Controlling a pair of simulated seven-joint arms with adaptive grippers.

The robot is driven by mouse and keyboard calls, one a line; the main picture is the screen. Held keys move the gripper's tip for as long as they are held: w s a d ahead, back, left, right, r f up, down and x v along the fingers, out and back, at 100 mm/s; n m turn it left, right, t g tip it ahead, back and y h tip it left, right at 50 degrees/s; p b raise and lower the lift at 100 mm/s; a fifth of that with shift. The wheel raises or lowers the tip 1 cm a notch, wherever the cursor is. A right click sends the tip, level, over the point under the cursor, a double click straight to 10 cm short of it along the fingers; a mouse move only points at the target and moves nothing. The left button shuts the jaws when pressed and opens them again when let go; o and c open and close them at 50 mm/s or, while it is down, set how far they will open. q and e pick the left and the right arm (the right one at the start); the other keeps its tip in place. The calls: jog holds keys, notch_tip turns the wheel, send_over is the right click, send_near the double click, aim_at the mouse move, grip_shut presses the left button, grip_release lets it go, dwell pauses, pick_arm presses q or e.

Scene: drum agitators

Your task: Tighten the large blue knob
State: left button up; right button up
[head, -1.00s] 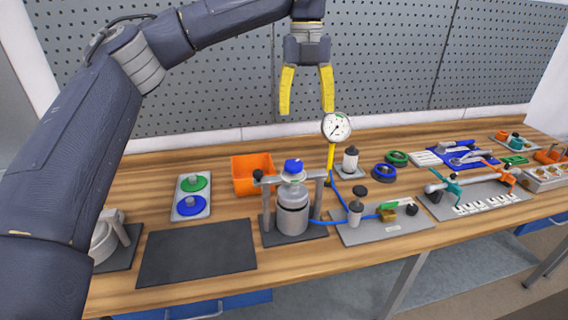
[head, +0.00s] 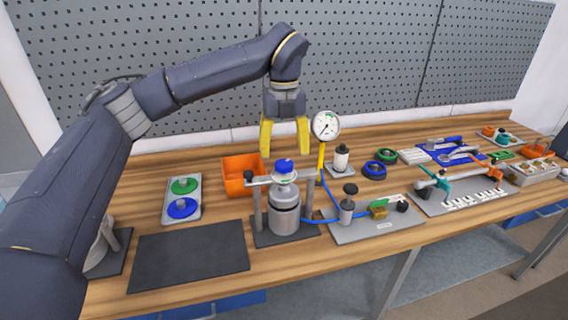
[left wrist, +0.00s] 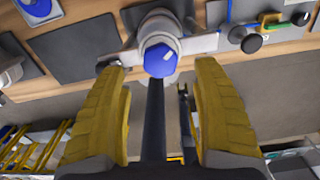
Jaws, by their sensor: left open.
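The large blue knob (head: 284,166) sits on top of the grey metal vessel (head: 284,208), which stands in a clamp frame on a dark base. My left gripper (head: 285,148) hangs pointing down just above the knob, its yellow fingers open and spread to either side. In the left wrist view the blue knob (left wrist: 161,60) lies ahead of the open fingers (left wrist: 165,85), between their lines, and nothing is held. My right gripper is in neither view.
An orange bin (head: 238,180) stands just left of the vessel, near the gripper. A pressure gauge (head: 326,125) on a yellow stem rises close on the right. A plate with a green disc and a blue disc (head: 182,208) lies further left. A dark mat (head: 190,256) is bare.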

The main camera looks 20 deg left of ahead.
aim_at(284, 163)
pick_arm(q)
jog(key=shift+f, duration=2.35)
jog(key=c, duration=1.3)
